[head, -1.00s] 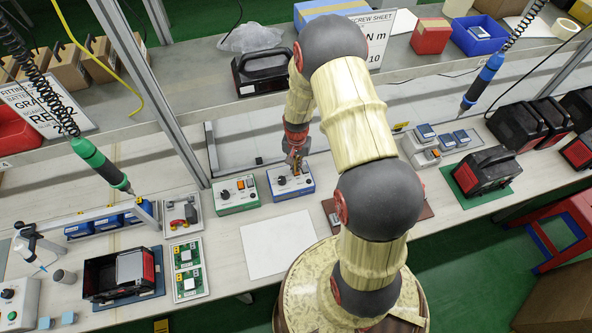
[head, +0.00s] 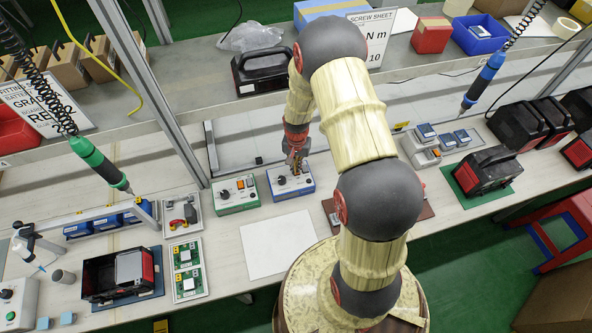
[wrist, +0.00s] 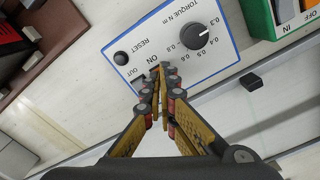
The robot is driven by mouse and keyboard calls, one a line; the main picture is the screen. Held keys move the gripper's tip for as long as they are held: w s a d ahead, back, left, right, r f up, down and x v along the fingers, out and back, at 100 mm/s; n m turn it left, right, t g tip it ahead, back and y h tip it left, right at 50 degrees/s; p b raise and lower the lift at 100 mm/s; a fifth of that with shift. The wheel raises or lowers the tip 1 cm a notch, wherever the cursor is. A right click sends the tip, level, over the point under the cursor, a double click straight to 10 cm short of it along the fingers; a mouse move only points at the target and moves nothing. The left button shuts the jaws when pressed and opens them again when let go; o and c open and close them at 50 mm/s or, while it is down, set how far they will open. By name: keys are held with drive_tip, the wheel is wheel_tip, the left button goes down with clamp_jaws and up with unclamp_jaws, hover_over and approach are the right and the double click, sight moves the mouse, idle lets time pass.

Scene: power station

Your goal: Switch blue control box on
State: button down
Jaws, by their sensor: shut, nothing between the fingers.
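The blue control box (head: 282,190) stands on the bench, with a white top panel and blue sides. In the wrist view the blue control box (wrist: 135,33) shows a large black torque knob, a black reset button and a label reading ON. My gripper (wrist: 162,72) is shut and empty, its fingertips over the box's panel just beside the ON label. The fingertips hide most of the switch there, so its position cannot be told. I cannot tell whether the tips touch it. In the head view my gripper (head: 295,168) is above the back right of the box.
A green control box (head: 237,207) stands close to the left of the blue one. A white sheet (head: 277,245) lies in front. A brown-red tray (head: 330,213) is to the right. A hanging green screwdriver (head: 98,162) is further left.

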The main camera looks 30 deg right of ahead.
drive_tip(key=shift+f+b, duration=0.5)
drive_tip(key=shift+f, duration=0.25)
drive_tip(key=shift+r, duration=0.1)
idle(0.3)
drive_tip(key=shift+r+p, duration=2.15)
drive_tip(key=shift+r, duration=1.3)
drive_tip(key=shift+s+f, duration=0.1)
